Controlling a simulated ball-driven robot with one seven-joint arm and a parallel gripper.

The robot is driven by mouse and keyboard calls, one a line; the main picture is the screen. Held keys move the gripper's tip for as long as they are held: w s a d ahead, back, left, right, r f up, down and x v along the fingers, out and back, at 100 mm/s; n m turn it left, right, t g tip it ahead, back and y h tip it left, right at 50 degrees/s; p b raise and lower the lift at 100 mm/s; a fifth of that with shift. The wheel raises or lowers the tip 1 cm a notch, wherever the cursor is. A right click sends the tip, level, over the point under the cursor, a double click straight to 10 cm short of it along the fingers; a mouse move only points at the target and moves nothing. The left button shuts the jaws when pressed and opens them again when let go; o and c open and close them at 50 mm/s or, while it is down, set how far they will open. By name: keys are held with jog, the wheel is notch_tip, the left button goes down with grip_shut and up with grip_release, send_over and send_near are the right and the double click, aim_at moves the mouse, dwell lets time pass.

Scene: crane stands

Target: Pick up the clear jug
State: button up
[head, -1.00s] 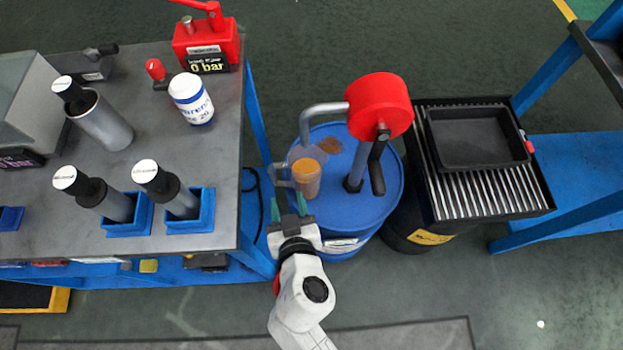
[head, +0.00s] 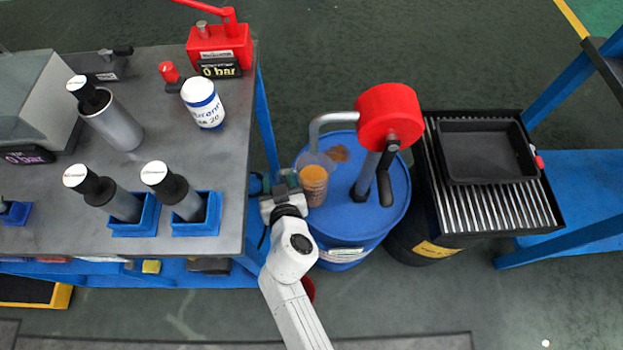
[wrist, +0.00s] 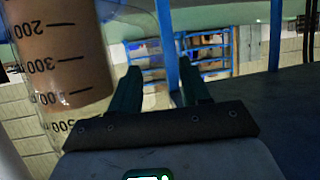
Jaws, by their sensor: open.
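The clear jug (head: 314,186) has a brown content and stands on the blue drum (head: 352,225), beneath the spout of a red pump (head: 388,118). In the wrist view the jug (wrist: 62,55) fills the upper left, with black graduation numbers on its side. My gripper (head: 284,180) is just left of the jug, between the drum and the table. In the wrist view my gripper (wrist: 162,78) has its two green fingers apart with nothing between them. The jug is beyond the left finger, outside the opening. I cannot tell whether that finger touches it.
A grey table (head: 150,80) is close on the left, its right edge near my gripper, with bottles and blue holders on it. The pump's spout arm (head: 330,117) hangs above the jug. A black tray (head: 485,152) lies on a slatted bench to the right.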

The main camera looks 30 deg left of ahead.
jog(key=shift+w+a+f, duration=0.15)
jog(key=shift+w+a, duration=0.05)
jog(key=shift+w, duration=0.05)
grip_shut()
dwell(0.3)
